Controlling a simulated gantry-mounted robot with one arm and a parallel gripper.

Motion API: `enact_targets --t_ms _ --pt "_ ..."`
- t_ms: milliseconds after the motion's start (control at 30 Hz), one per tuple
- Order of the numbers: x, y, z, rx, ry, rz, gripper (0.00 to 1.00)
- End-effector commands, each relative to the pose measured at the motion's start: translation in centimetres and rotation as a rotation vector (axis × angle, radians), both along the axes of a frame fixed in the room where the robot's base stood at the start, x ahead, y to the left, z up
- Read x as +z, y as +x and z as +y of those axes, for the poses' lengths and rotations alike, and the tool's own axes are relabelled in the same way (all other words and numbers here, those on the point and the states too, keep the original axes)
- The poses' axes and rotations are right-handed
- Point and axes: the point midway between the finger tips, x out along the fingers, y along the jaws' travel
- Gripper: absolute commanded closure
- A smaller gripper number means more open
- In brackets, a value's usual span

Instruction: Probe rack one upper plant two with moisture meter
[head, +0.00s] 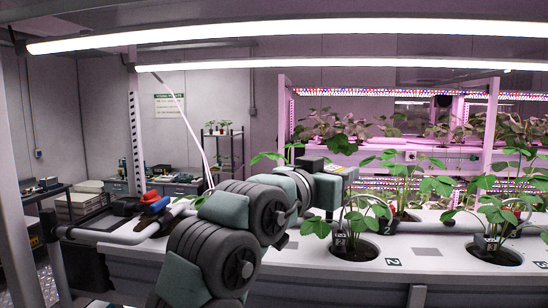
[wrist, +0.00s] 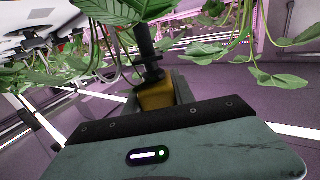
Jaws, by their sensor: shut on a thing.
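My gripper (wrist: 158,86) is shut on a yellow-and-black tool, which looks like the moisture meter (wrist: 157,97). Its dark upper part points away from my wrist, up to a large green leaf (wrist: 130,10). I cannot tell whether it touches the leaf. A plant (head: 346,222) grows in a round hole of the white rack (head: 430,250), beside a small plate that seems to read 2 (head: 393,262). The probe tip and the soil contact are not visible.
Another plant (head: 492,215) stands in a hole to the right. More plants fill the pink-lit shelves (head: 390,152) behind. Red and blue items (head: 152,201) lie at the left by a pale rail. Leaves and stems crowd the space around my gripper.

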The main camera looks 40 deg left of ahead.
Motion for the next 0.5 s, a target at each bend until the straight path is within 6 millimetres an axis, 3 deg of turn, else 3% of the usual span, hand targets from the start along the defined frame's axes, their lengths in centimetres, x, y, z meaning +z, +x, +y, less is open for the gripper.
enact_targets --t_ms 100,200,333,500 --pt "0.3 1.0 -4.0 -0.117 -0.002 0.003 1.00" --pt "0.3 1.3 -6.4 -0.187 -0.001 0.003 1.00" --pt "0.2 1.4 -8.0 -0.233 0.001 0.002 1.00" --pt "-0.5 1.4 -8.3 -0.243 0.000 0.001 1.00"
